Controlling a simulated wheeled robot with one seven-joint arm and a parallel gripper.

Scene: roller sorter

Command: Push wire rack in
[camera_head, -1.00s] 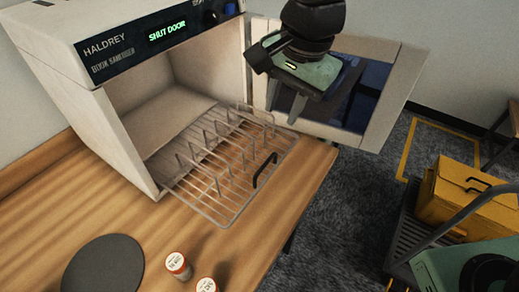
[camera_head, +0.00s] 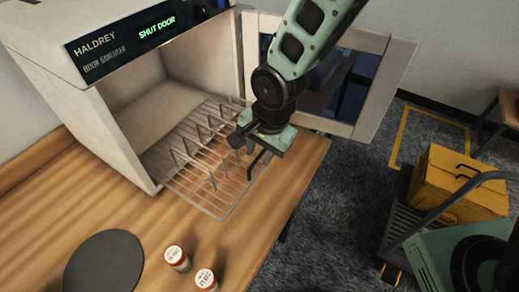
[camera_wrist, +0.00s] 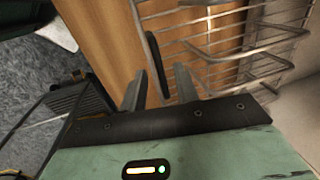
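The wire rack (camera_head: 215,190) is a metal grid with upright prongs. It sticks partly out of the open front of the white book sanitiser (camera_head: 75,85), over the wooden table. A black bar handle (camera_wrist: 153,60) is on its outer end. My gripper (camera_wrist: 159,74) is open at the handle, with one finger on each side of it and gaps showing in the wrist view. In the head view my gripper (camera_head: 258,150) is over the rack's outer end and hides part of the handle and grid. The sanitiser's display reads "SHUT DOOR".
The sanitiser's door (camera_head: 385,80) stands open at the right, behind my arm. Two small jars (camera_head: 176,257) and a dark round mat (camera_head: 104,262) lie on the table (camera_head: 60,215) in front. A cart with a yellow box (camera_head: 455,183) stands at the right.

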